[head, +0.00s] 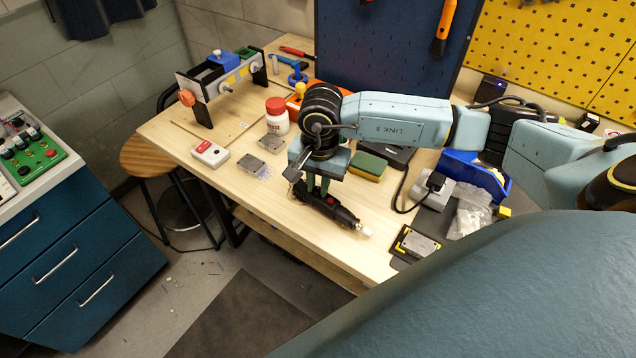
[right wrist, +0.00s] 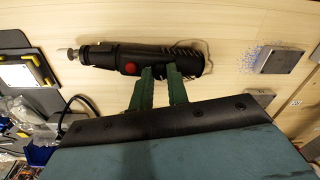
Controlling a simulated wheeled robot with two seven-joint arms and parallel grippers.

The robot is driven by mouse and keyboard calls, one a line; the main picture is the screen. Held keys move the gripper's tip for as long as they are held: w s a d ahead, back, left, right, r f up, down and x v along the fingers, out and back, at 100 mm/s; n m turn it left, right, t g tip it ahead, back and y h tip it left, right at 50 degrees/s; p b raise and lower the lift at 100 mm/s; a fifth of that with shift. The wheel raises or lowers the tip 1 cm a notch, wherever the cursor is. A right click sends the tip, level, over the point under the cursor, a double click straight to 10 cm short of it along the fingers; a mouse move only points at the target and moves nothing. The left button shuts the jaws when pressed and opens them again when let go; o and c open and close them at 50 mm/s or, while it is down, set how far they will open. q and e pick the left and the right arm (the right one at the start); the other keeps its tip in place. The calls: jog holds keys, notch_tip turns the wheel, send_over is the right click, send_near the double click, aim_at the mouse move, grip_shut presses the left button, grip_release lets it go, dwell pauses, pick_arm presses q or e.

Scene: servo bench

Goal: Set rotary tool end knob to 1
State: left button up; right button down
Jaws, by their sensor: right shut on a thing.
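The rotary tool (head: 342,212) is black with a red button and lies on the wooden bench near its front edge. In the right wrist view the tool (right wrist: 105,55) lies across the upper middle, its metal tip (right wrist: 66,54) pointing left and its red button (right wrist: 130,68) facing up. My right gripper (head: 318,188) comes down on the tool from above. In the right wrist view its green fingers (right wrist: 160,74) are shut on the tool's body, to the right of the red button. The end knob and its markings cannot be made out. My left gripper is not in view.
A red-capped bottle (head: 277,116) stands behind. A blue bin (head: 478,172) is at the right. Bare bench lies left of the tool.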

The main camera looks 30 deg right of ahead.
aim_at(317, 191)
jog(key=m+b, duration=0.2)
jog(key=m, duration=0.3)
jog(key=shift+b, duration=0.3)
jog(key=m+b, duration=0.2)
jog(key=m, duration=0.3)
jog(key=shift+m, duration=0.3)
jog(key=shift+m+b, duration=0.8)
jog(key=shift+m, duration=1.9)
jog(key=shift+a+m+h, duration=0.1)
jog(key=shift+m+h, duration=0.2)
jog(key=shift+m, duration=1)
jog(key=shift+m+b, duration=0.4)
jog(key=shift+m, duration=1)
jog(key=c, duration=1.6)
grip_release()
notch_tip(317, 191, up, 14)
jog(key=shift+s+a+f, duration=0.1)
jog(key=shift+a+f, duration=0.05)
jog(key=shift+f, duration=0.1)
